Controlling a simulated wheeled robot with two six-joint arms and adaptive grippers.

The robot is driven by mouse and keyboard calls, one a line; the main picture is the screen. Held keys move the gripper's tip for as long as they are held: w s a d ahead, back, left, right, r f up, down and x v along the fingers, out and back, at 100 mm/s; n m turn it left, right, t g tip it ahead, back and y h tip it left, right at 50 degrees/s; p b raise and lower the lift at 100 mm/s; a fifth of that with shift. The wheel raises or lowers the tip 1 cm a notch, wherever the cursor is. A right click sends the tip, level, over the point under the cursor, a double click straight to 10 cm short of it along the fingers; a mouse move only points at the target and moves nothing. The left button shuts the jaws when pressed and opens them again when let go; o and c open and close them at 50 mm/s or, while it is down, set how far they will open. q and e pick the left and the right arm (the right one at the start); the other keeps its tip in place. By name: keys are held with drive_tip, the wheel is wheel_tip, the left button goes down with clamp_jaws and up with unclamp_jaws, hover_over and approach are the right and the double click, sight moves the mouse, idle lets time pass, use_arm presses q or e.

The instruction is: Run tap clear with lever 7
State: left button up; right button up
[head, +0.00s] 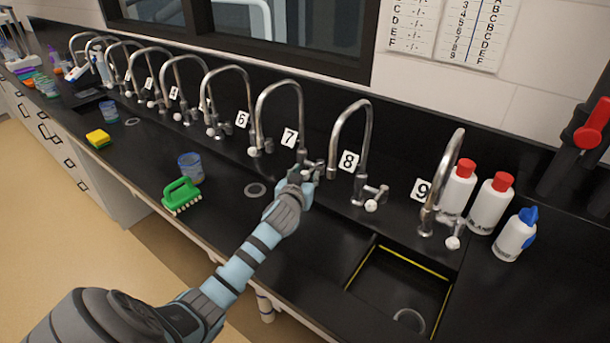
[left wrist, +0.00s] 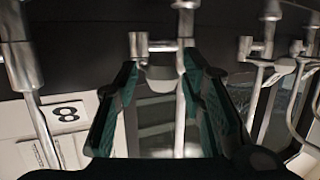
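Tap 7 is a chrome gooseneck (head: 281,82) with the number card 7 (head: 289,137) beside its base. Its lever (head: 319,164) sits low on the right of the base and is partly hidden by my left gripper (head: 303,180). In the left wrist view, upside down, my left gripper (left wrist: 161,66) has its two dark green fingers spread, one on each side of the grey lever end (left wrist: 160,73). A small gap seems to show on both sides; contact is not clear. The fingertips are hard to make out in the head view. My right gripper is not in view.
Tap 8 (head: 367,135) and tap 9 (head: 440,185) stand to the right, with a sink (head: 400,290) in front. A green brush (head: 182,195) and blue cup (head: 191,167) are left. More taps line the back left.

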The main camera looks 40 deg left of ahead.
use_arm(q)
drive_tip(key=shift+w+d+f, duration=0.1)
drive_tip(key=shift+w+d, duration=0.15)
drive_tip(key=shift+d, duration=0.15)
drive_tip(key=shift+w+d+b, duration=0.15)
drive_tip(key=shift+w+d, duration=0.25)
drive_tip(key=shift+d, duration=0.4)
drive_tip(key=shift+w+d+b, duration=0.1)
drive_tip(key=shift+w+d, duration=0.3)
drive_tip(key=shift+d, duration=0.45)
drive_tip(key=shift+w+d+b, duration=0.15)
drive_tip(key=shift+w+d, duration=0.25)
drive_tip(key=shift+d, duration=0.4)
idle(1.1)
drive_tip(key=shift+s+a, duration=0.1)
drive_tip(key=shift+a, duration=0.2)
drive_tip(key=shift+s+p, duration=0.15)
drive_tip(key=shift+p, duration=0.2)
drive_tip(key=p+v, duration=0.4)
drive_tip(key=v, duration=0.3)
drive_tip(key=shift+p, duration=0.3)
